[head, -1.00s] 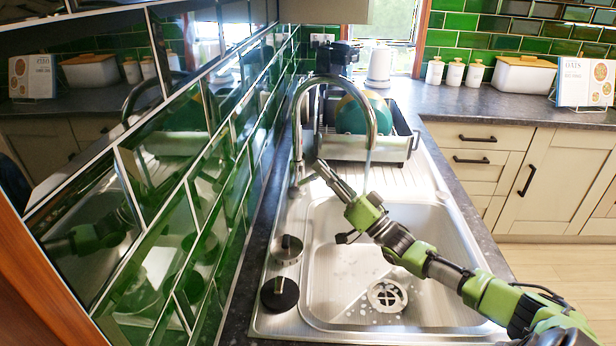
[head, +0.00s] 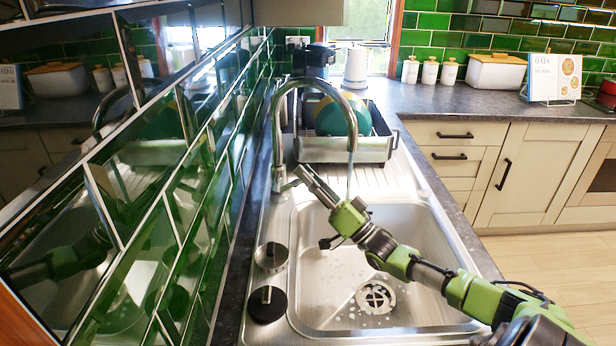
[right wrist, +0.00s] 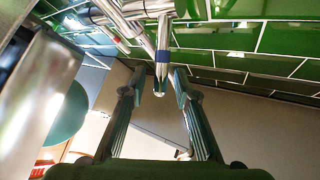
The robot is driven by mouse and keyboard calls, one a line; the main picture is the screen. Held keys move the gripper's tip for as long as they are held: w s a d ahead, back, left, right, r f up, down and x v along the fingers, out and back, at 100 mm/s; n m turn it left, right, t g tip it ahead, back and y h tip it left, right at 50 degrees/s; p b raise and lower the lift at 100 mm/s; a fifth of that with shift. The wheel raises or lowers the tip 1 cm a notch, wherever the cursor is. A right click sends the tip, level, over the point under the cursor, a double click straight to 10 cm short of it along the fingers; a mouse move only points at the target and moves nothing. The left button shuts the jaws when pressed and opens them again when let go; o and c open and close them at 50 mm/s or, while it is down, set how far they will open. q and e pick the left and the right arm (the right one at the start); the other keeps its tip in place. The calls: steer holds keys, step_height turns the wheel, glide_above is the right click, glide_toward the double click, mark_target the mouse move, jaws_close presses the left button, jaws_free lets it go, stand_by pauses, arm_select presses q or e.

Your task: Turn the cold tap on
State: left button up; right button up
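The chrome tap (head: 278,140) stands at the left rear of the sink, its curved spout over the basin. In the right wrist view, a chrome lever with a blue band (right wrist: 162,57) points between my fingers, and a lever with a red band (right wrist: 122,47) is to its left. My right gripper (head: 303,176) is beside the tap base; it also shows in the right wrist view (right wrist: 158,80). Its fingers are apart, one on each side of the blue-banded lever's tip; contact cannot be told. A thin pale streak, like water, hangs below the spout. My left gripper is not in view.
The steel sink basin (head: 330,262) lies below my right arm. A dish rack (head: 370,147) with plates stands behind. Two round plugs or strainers (head: 271,257) lie left of the basin. A green tiled wall (head: 180,190) is close on the left.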

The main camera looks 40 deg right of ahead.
step_height(320, 180, up, 10)
stand_by(0.6)
stand_by(0.4)
